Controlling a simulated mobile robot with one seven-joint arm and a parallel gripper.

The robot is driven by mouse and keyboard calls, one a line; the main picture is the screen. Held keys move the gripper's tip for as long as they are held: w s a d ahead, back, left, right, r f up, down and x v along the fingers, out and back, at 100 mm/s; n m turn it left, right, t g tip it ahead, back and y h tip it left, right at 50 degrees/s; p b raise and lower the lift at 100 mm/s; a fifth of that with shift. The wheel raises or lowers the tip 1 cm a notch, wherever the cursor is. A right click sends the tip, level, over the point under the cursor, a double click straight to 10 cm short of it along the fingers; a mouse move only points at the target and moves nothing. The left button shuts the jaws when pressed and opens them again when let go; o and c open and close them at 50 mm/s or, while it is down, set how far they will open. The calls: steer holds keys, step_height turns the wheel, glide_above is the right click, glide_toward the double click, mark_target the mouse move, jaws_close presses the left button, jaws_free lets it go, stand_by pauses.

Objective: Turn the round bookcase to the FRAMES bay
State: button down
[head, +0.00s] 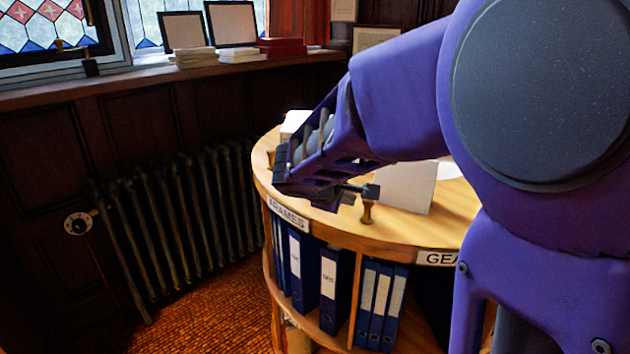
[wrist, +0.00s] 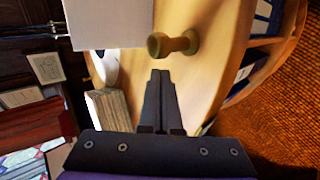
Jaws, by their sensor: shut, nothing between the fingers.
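The round bookcase (head: 400,228) has a light wooden top. Its FRAMES label (head: 288,215) is on the rim at the front left, above a bay with blue binders (head: 328,275). A second label reading "GEA" (head: 437,258) is partly hidden by my arm. A turned wooden knob (head: 367,212) stands on the top near the front rim; it also shows in the wrist view (wrist: 173,45). My gripper (head: 370,191) is shut and empty, its fingertips close to the knob. In the wrist view the fingertips (wrist: 160,73) are just short of the knob; contact cannot be told.
A white panel (head: 405,187) stands on the top behind the knob. A radiator (head: 185,205) and dark panelling are at left. Frames (head: 231,23) and book stacks (head: 193,57) line the window sill. Orange carpet (head: 225,315) is clear at front left.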

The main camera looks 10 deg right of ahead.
steer(key=shift+f, duration=0.45)
